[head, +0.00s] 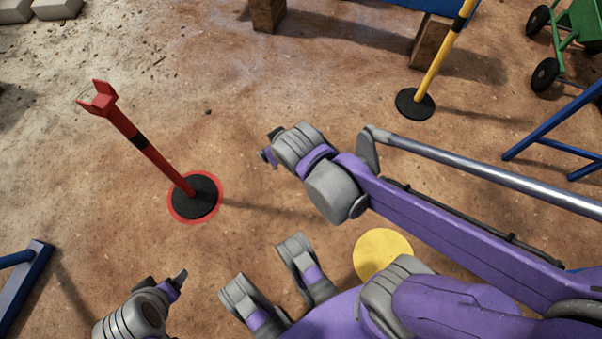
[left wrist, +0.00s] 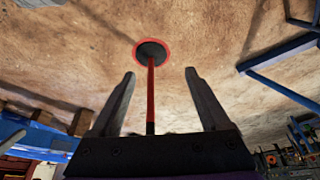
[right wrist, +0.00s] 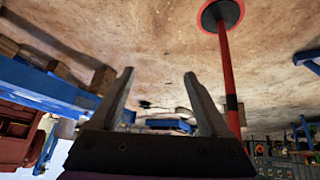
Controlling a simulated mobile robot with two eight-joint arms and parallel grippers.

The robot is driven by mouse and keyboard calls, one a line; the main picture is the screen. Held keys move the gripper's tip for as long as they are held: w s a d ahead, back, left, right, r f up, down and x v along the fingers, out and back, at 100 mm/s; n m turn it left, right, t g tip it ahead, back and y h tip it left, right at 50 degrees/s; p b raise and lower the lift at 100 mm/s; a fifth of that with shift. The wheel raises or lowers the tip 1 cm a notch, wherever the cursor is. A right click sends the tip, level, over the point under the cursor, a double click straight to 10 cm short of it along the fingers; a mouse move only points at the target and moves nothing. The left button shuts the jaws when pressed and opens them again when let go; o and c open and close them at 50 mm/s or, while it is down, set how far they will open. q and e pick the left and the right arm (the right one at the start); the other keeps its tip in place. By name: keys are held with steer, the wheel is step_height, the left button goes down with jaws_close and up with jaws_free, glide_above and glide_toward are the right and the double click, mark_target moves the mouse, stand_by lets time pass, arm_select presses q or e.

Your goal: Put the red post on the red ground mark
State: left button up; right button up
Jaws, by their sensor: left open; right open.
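The red post (head: 152,153) has a black band, a forked red top and a round black base (head: 205,198). It stands upright on the red ground mark (head: 173,212), whose red rim shows around the base. The post also shows in the left wrist view (left wrist: 151,95), in line with the gap between the fingers, and in the right wrist view (right wrist: 227,75), to the right of the fingers. My left gripper (head: 180,279) is open below the post in the head view, apart from it. My right gripper (head: 270,147) is open and empty, to the right of the post.
A yellow post (head: 436,66) on a black base stands at the upper right. A yellow ground mark (head: 380,250) lies partly behind my right arm. Blue frames stand at the right (head: 550,125) and lower left (head: 25,285). A green wheeled cart (head: 582,28) is at the top right.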

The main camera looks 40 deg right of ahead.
steer(key=s+a+f+g+y, duration=0.1)
steer(key=s+f+g, duration=0.1)
steer(key=s, duration=0.9)
steer(key=shift+s+a+f+g, duration=0.2)
steer(key=shift+s+f+g, duration=0.05)
steer(key=shift+s+g, duration=0.05)
steer(key=shift+c, duration=0.2)
